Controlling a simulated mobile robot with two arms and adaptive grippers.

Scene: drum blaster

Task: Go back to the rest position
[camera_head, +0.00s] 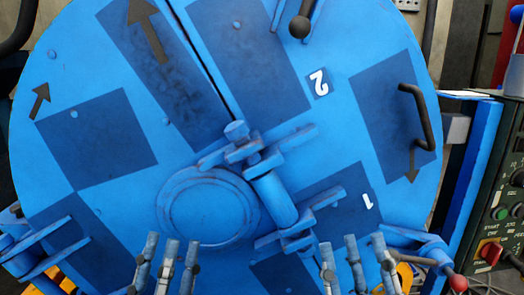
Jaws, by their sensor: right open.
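My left gripper (167,262) is at the bottom of the head view, left of centre. Its fingers point up and stand apart, with nothing seen between them. My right gripper (357,262) is at the bottom, right of centre, open and empty, fingers pointing up. Both are in front of the lower part of a large round blue drum door (110,220). Whether either touches it cannot be told. The wrists and most of both arms are out of frame.
The door carries a central latch (272,200), a black bar handle (419,118) and a black-knobbed lever (300,26). A red-knobbed lever (456,283) is at lower right. A control panel (500,205) with buttons and a red switch stands at the right edge.

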